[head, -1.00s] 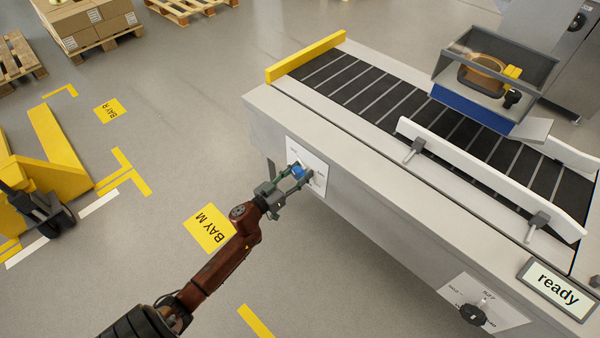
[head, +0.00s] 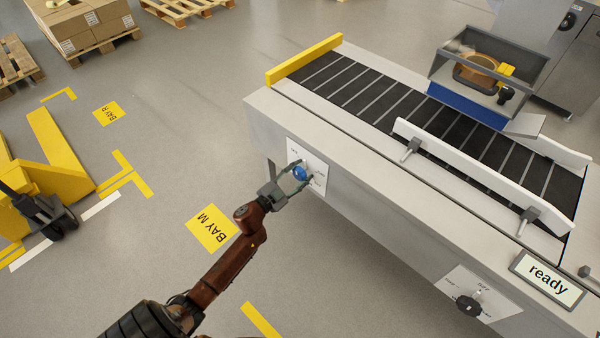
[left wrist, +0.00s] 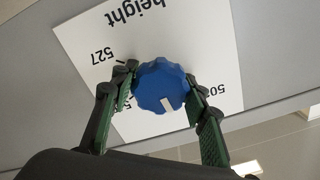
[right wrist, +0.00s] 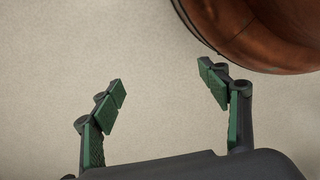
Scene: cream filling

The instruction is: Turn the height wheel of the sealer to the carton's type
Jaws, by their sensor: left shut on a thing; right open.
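The blue height wheel (left wrist: 160,86) sits on a white plate (left wrist: 185,35) marked "height", with "527" and partly hidden numbers around it. Its white pointer mark shows at the wheel's lower edge in the left wrist view, between the fingers. In the head view the wheel (head: 299,173) is on the sealer's side (head: 380,220). My left gripper (left wrist: 158,92) is shut on the wheel, one finger on each side; it also shows in the head view (head: 293,180). My right gripper (right wrist: 165,90) is open and empty above the floor. No carton can be made out on the belt.
A second dial (head: 468,305) with a black knob is lower right on the sealer's side. A screen (head: 548,280) reads "ready". White guide rails (head: 460,160) flank the belt. A yellow pallet truck (head: 55,150) stands at the left. The floor near my left arm is clear.

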